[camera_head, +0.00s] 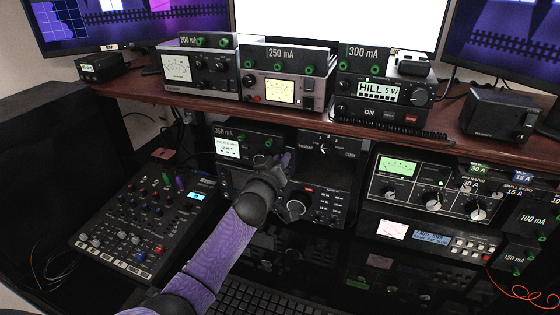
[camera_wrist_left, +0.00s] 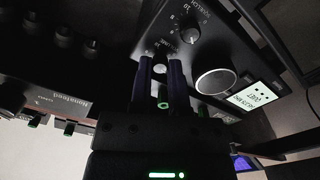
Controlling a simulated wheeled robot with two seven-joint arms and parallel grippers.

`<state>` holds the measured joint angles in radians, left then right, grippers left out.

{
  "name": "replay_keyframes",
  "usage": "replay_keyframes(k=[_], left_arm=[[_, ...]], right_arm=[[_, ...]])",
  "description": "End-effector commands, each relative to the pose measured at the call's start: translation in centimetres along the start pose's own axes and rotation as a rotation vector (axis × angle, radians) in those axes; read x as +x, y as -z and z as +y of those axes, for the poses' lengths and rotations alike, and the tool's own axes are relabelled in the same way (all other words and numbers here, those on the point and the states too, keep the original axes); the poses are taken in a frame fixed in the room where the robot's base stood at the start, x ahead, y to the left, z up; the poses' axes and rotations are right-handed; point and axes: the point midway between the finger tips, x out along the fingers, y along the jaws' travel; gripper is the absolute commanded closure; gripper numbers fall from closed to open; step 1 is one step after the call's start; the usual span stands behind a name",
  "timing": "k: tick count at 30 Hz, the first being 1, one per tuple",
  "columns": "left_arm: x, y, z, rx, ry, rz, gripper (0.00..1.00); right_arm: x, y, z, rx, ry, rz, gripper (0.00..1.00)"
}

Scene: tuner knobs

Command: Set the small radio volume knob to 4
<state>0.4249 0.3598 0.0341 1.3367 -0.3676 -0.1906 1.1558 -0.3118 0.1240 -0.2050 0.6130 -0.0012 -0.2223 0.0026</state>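A small pale knob (camera_wrist_left: 160,68) shows between the tips of my left gripper (camera_wrist_left: 161,62). The fingers stand apart; I see no clear contact. My right gripper is out of view.
A mixer (camera_head: 145,222) lies at left. A wooden shelf (camera_head: 150,92) above carries several meter boxes. A larger radio (camera_head: 424,190) with a green meter stands at right. A black unit with a large knob (camera_head: 293,210) is just below my gripper, and a keyboard (camera_head: 250,300) in front.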

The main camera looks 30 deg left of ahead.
Motion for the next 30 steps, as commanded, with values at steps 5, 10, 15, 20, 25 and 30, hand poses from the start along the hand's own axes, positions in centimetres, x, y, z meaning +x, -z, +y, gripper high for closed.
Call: replay_keyframes(k=[5,10,15,20,25,30], left_arm=[[0.0,0.0,0.0,0.000,0.000,0.000,1.00],[0.0,0.0,0.0,0.005,0.000,-0.001,1.00],[0.0,0.0,0.0,0.045,0.001,-0.001,1.00],[0.0,0.0,0.0,0.138,0.000,-0.001,1.00],[0.0,0.0,0.0,0.284,0.001,-0.001,1.00],[0.0,0.0,0.0,0.446,0.001,-0.001,1.00]], right_arm=[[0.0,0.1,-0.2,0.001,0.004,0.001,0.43],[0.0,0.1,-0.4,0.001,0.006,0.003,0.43],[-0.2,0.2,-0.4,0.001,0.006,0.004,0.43],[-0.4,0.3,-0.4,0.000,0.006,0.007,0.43],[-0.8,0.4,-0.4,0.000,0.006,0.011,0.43],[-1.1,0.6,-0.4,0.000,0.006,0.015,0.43]])
